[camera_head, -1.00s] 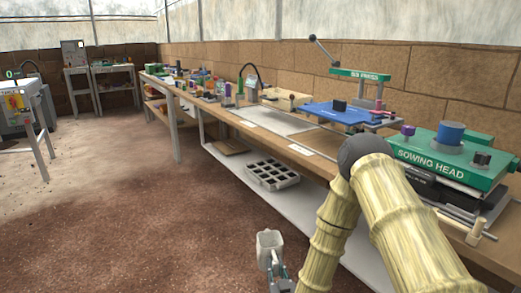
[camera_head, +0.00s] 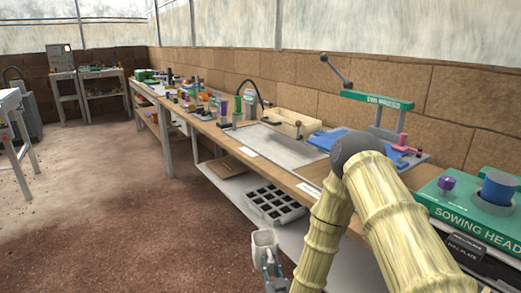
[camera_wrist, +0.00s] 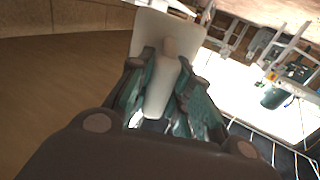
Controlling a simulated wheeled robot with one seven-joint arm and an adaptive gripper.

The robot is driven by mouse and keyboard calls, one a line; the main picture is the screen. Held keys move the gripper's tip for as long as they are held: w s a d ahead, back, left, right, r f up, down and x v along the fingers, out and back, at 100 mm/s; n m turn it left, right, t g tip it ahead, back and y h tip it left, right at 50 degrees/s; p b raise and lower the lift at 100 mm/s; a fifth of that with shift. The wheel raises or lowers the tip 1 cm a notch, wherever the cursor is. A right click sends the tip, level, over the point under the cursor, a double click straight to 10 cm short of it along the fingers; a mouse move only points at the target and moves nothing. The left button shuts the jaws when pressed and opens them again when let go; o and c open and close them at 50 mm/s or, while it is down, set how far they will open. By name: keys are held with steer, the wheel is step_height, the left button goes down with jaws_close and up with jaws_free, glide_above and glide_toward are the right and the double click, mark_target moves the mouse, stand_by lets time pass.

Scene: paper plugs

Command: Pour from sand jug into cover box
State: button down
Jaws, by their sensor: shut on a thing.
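A pale grey-white jug (camera_head: 264,243) is at the lower middle of the head view, off to the left of my arm and over the floor in front of the bench. My gripper (camera_head: 273,279) is shut on it, low in the frame. In the wrist view the jug (camera_wrist: 160,62) sits between the two green finger pads of my gripper (camera_wrist: 163,85), which close on its handle. The jug's contents do not show. I cannot tell which thing on the bench is the cover box; a shallow tan box (camera_head: 290,123) stands at the bench's back edge.
The long bench (camera_head: 222,128) runs along the block wall, with several small items at its far end. A dark multi-cell tray (camera_head: 273,202) is on the lower shelf. The green sowing head (camera_head: 462,207) is at right.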

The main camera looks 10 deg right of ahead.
step_height(320, 180, up, 37)
steer(key=s+p, duration=0.1)
steer(key=p, duration=3.7)
steer(key=shift+a+r, duration=0.2)
steer(key=shift+a, duration=0.1)
steer(key=shift+d+r+p, duration=0.1)
steer(key=shift+p, duration=0.2)
